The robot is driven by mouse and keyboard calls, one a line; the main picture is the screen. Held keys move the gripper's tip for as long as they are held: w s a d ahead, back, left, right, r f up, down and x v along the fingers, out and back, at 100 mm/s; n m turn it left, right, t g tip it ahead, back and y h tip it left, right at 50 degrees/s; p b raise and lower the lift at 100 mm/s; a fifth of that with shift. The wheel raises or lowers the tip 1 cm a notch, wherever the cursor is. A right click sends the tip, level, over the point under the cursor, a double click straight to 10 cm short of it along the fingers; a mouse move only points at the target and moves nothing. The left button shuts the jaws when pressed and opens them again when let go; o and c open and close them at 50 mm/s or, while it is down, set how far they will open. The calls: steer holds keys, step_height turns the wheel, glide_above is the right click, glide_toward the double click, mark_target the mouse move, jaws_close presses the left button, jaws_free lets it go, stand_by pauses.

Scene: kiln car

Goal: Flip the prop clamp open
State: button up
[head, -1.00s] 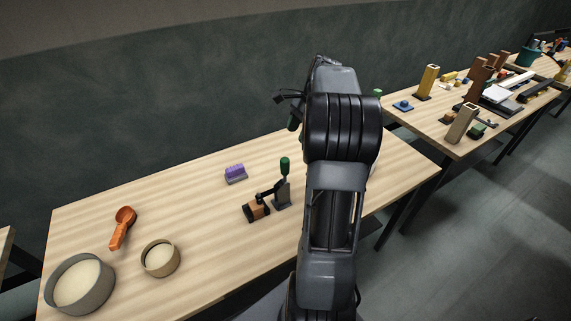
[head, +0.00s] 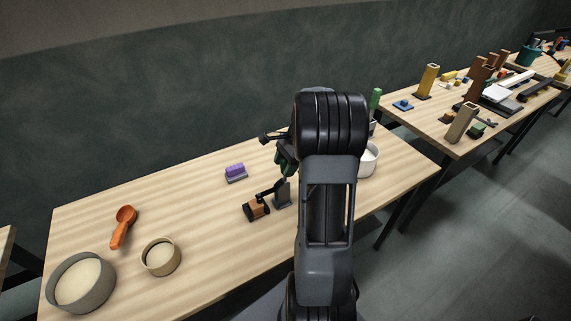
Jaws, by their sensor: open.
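The prop clamp (head: 282,195) stands on the near table, with a dark grey upright body. Its dark arm reaches left and down to an orange-brown block with dark ends (head: 257,209). The clamp's green handle is hidden, or cannot be told apart from my gripper in front of it. My gripper (head: 285,164), dark with green parts, is directly over the top of the clamp, pointing down and open. Its fingertips are small and partly hidden, so I cannot tell whether they touch the handle.
A purple brush-like block (head: 236,172) lies behind and left of the clamp. An orange scoop (head: 123,226), a small tan bowl (head: 161,258) and a large grey bowl (head: 81,284) are at left. A white container (head: 369,160) stands right, partly behind my arm.

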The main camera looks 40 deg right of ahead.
steer(key=shift+c, duration=0.3)
jaws_close()
stand_by(0.3)
